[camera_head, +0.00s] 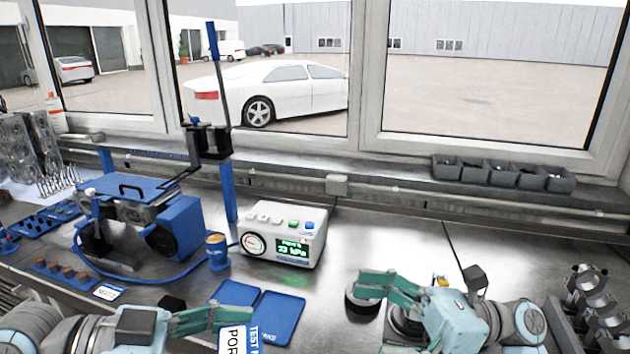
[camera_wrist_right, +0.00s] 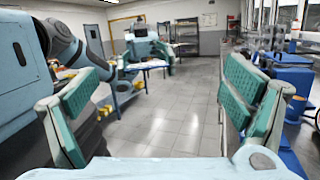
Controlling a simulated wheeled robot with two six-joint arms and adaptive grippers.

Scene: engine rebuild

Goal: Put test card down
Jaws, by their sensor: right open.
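The test card (camera_head: 233,340) is at the bottom edge of the head view, its lettering turned sideways and its lower part cut off. My left gripper (camera_head: 243,316) is at the card's upper end, apparently pinching it; only one finger shows clearly. Two blue pads (camera_head: 280,316) lie on the bench just behind the card. My right gripper (camera_head: 378,300) is open and empty to the right, above the bench near a dark round part (camera_head: 362,299). In the right wrist view its two green-padded fingers (camera_wrist_right: 160,105) are wide apart with only the room between them.
A test meter (camera_head: 285,235) with a lit green screen stands behind the pads, with a blue can (camera_head: 217,251) beside it. A blue rig (camera_head: 150,220) with a hose stands left. Grey bins (camera_head: 503,173) line the sill. A crankshaft (camera_head: 592,310) is at far right. The bench behind my right gripper is clear.

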